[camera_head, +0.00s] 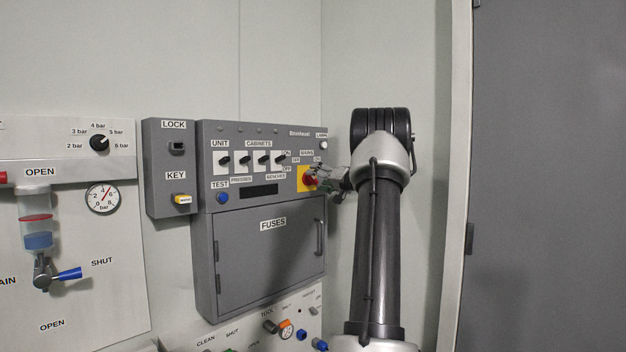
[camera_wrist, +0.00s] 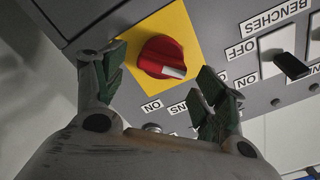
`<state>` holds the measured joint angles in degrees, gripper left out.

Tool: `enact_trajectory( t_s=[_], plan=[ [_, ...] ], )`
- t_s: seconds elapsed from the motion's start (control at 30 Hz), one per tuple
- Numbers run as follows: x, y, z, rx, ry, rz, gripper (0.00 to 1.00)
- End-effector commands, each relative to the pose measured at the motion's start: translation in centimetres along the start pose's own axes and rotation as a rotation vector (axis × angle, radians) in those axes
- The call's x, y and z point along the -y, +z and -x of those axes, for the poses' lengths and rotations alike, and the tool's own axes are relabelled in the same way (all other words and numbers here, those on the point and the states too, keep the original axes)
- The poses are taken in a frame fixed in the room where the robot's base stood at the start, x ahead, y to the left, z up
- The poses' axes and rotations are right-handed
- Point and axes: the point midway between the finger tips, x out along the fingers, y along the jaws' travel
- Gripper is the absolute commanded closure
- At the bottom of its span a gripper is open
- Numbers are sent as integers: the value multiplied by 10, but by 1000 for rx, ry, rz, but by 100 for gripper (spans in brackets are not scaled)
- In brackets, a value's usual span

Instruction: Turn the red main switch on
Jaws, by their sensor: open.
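The red main switch (camera_wrist: 160,55) is a round knob on a yellow square plate (camera_wrist: 186,27). Its white mark points to the lower right in the wrist view, with an ON label at the lower left of the plate. In the head view the red switch (camera_head: 308,182) is partly covered by my gripper (camera_head: 324,180).
The grey control box (camera_head: 234,193) has a row of cabinet switches beside the main switch; a black bench switch (camera_wrist: 291,65) shows near my right finger. A fuses door (camera_head: 270,255) with a handle lies below. A side wall (camera_head: 385,70) stands close on the right.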

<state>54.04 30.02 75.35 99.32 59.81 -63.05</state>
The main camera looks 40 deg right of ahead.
Motion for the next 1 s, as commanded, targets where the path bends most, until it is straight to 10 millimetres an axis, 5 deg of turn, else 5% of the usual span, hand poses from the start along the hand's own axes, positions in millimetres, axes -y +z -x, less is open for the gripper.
enact_trajectory(
  t_s=[0.2,0.5,0.77,1.0],
  plan=[
    [0,0,-26,1,0,0,29],
    [0,1,-30,1,1,-2,29],
    [0,1,-30,1,2,-2,72],
    [-1,1,-30,1,2,-12,75]
  ],
)
